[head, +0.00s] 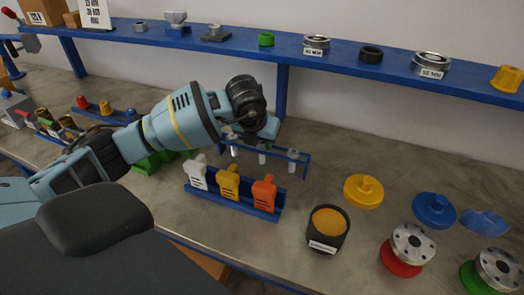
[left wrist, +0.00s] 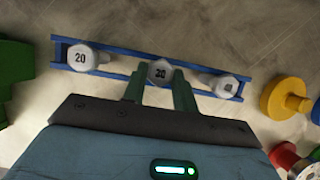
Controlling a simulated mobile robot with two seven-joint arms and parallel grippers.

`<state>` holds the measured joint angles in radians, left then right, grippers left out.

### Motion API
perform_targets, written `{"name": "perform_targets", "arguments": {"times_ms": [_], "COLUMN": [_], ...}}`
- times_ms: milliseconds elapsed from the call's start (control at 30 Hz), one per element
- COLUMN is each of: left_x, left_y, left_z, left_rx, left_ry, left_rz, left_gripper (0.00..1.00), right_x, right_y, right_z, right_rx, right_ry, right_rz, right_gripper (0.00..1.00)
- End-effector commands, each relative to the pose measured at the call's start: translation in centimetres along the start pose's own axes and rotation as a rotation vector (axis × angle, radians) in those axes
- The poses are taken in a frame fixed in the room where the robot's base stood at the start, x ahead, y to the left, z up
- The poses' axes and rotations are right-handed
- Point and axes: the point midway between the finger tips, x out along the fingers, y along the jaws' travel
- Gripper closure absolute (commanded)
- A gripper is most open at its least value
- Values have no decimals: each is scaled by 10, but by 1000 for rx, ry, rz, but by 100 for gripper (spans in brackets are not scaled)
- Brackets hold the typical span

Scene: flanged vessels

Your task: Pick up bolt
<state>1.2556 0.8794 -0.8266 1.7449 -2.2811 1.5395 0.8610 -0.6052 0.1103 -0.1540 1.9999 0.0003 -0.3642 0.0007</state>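A blue rack holds three grey bolts with hex heads; its right end shows in the head view (head: 307,160) and its rail in the left wrist view (left wrist: 115,66). The left bolt (left wrist: 80,58) and the middle bolt (left wrist: 160,71) have heads marked 20. The right bolt (left wrist: 226,86) also shows in the head view (head: 293,155). My left gripper (left wrist: 160,84) is at the middle bolt, one finger on each side of its head. The fingers stand apart; contact with the bolt is not clear. In the head view my left wrist hides the fingertips. My right gripper is not in view.
A blue holder (head: 262,214) with white, yellow and orange clips stands in front of the rack. A dark cup (head: 328,241) and yellow (head: 363,191) and blue (head: 434,210) flanged parts stand to the right. A blue shelf (head: 340,55) runs behind.

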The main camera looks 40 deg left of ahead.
Motion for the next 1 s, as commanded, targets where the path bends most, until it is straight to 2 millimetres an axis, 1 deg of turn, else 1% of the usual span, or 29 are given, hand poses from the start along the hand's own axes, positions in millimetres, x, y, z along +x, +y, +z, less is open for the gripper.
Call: {"name": "perform_targets", "arguments": {"times_ms": [33, 133, 367, 467, 567, 800, 900, 1000], "left_x": [0, 0, -2, -7, -18, -60, -74, -84], "left_y": [0, 0, 0, 0, 0, 0, 0, 0], "left_z": [0, 0, 1, 4, 10, 28, 34, 39], "left_rx": [0, 0, 0, -1, -1, -1, 0, 0], "left_ry": [0, 0, -3, -4, -6, -6, -5, -3], "left_rz": [0, 0, -1, -1, -2, -3, -2, -2], "left_gripper": [87, 100, 100, 100, 100, 100, 100, 100], "right_x": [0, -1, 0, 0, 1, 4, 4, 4], "right_y": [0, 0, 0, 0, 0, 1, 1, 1], "right_z": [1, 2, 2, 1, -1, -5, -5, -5], "right_rx": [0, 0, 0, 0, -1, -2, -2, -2], "right_ry": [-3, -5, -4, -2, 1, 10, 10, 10], "right_rz": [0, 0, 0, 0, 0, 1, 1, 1], "right_gripper": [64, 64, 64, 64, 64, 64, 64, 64]}}
